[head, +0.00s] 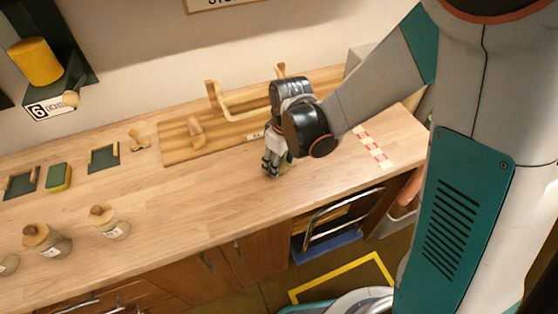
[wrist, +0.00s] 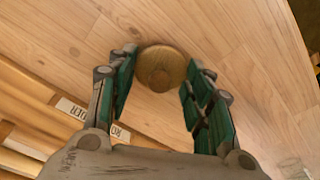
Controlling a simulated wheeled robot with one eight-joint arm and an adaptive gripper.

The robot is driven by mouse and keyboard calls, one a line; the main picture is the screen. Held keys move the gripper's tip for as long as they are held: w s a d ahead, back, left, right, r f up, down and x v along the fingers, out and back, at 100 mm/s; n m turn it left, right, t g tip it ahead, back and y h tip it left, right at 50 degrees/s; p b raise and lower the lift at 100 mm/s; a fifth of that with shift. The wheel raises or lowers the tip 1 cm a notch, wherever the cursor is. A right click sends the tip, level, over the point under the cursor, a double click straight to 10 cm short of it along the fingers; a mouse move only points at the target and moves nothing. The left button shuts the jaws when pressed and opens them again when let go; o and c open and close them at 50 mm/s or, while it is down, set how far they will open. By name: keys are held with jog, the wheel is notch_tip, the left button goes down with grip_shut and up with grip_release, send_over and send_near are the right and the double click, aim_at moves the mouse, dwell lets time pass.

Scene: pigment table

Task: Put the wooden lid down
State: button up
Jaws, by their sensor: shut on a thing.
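The wooden lid (wrist: 160,67) is a round brown disc with a knob in its middle, seen from above in the wrist view between my fingertips. My gripper (wrist: 157,85) is shut on it, with green-padded fingers on either side. In the head view my gripper (head: 272,168) points down low over the worktop, just in front of the wooden board. The lid is mostly hidden there by my fingers and wrist. I cannot tell whether the lid touches the worktop (head: 200,190).
A wooden board (head: 225,135) with blocks and a handle-like frame lies behind my gripper. Two lidded jars (head: 50,243) (head: 117,230) stand front left. A green sponge (head: 58,177) and dark trays (head: 103,157) lie left. Red-and-white tape (head: 373,147) is at right. The worktop between is clear.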

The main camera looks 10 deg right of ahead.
aim_at(283, 169)
jog(key=shift+f, duration=0.25)
jog(key=o, duration=0.8)
jog(key=shift+r, duration=0.1)
jog(key=shift+r, duration=0.1)
jog(key=r+p, duration=0.1)
jog(key=r, duration=0.3)
jog(key=s+r+p, duration=0.1)
jog(key=r, duration=0.3)
jog(key=d+r+p, duration=0.1)
jog(key=r+p, duration=0.1)
jog(key=r, duration=0.2)
jog(key=shift+s, duration=0.15)
jog(key=s+d+r+m+t+b, duration=0.1)
jog(key=s+d+r+m+t, duration=0.1)
jog(key=s+d+m, duration=0.1)
jog(key=s+d+r+m+t+b, duration=0.2)
jog(key=s+d+r+m, duration=0.1)
jog(key=s+d, duration=0.1)
jog(key=s+d+r+m+t+h+b, duration=0.1)
jog(key=s+d+r+m+t, duration=0.1)
jog(key=d, duration=0.4)
jog(key=shift+s+r+m, duration=0.15)
jog(key=shift+s+m, duration=0.15)
jog(key=shift+s, duration=0.35)
jog(key=shift+s+r+m, duration=0.15)
jog(key=shift+s+m, duration=0.15)
jog(key=shift+s, duration=0.35)
